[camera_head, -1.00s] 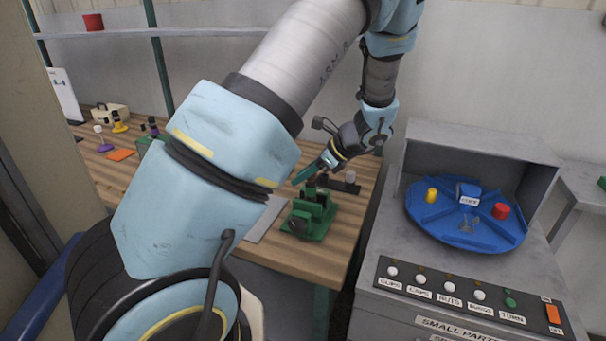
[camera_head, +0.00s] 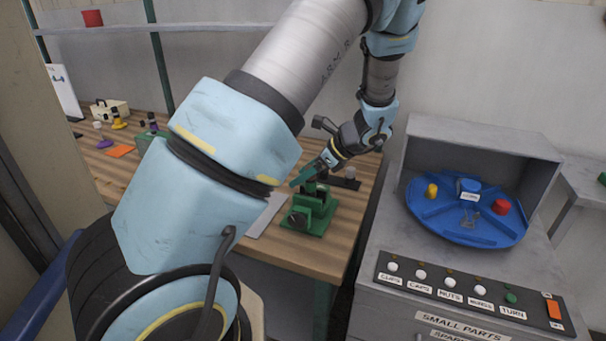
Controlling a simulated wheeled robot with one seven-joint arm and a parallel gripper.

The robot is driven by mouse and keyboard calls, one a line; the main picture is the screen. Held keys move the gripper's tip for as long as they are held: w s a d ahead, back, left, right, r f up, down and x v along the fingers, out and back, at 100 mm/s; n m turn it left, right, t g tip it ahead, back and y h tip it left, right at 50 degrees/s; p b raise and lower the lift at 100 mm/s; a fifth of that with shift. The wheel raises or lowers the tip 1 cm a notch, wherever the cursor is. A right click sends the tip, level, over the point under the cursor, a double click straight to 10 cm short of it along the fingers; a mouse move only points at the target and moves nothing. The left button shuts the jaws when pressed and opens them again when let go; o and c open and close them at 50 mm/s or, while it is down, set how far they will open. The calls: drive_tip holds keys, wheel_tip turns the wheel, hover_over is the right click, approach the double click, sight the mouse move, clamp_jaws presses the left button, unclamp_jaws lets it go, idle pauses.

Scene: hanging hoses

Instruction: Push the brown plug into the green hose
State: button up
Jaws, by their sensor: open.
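I cannot make out a brown plug or a green hose in the head view. My gripper (camera_head: 306,174), with teal fingers, hangs at the end of the arm just above a green vise-like fixture (camera_head: 313,213) on the wooden bench. It is open. The fingertips overlap the top of the fixture in the picture, so I cannot tell whether they touch it. What lies between the fingers is too small to tell.
The wooden bench (camera_head: 300,257) also has a dark block with a pale round piece (camera_head: 349,173) behind the fixture. A grey parts machine with a blue turntable (camera_head: 468,228) stands right. My arm hides much of the bench's left.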

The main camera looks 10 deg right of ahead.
drive_tip(key=shift+d, duration=0.1)
drive_tip(key=b+v, duration=0.2)
drive_tip(key=v, duration=0.8)
drive_tip(key=shift+d+r+b, duration=0.2)
drive_tip(key=shift+r+b, duration=0.1)
drive_tip(key=shift+s, duration=0.1)
drive_tip(key=s+a+f+n+g+h, duration=0.1)
drive_tip(key=s+a+n+h, duration=0.3)
drive_tip(key=a+n, duration=0.6)
drive_tip(key=s+a+f+n+g+h, duration=0.1)
drive_tip(key=s+a+n+h, duration=0.3)
drive_tip(key=s+a+n, duration=0.3)
drive_tip(key=shift+a+f+n+g, duration=0.2)
drive_tip(key=shift+a+n+g, duration=0.2)
drive_tip(key=shift+a+n, duration=2.1)
drive_tip(key=shift+s+d+n, duration=0.1)
drive_tip(key=shift+d+n, duration=0.2)
drive_tip(key=shift+d, duration=0.05)
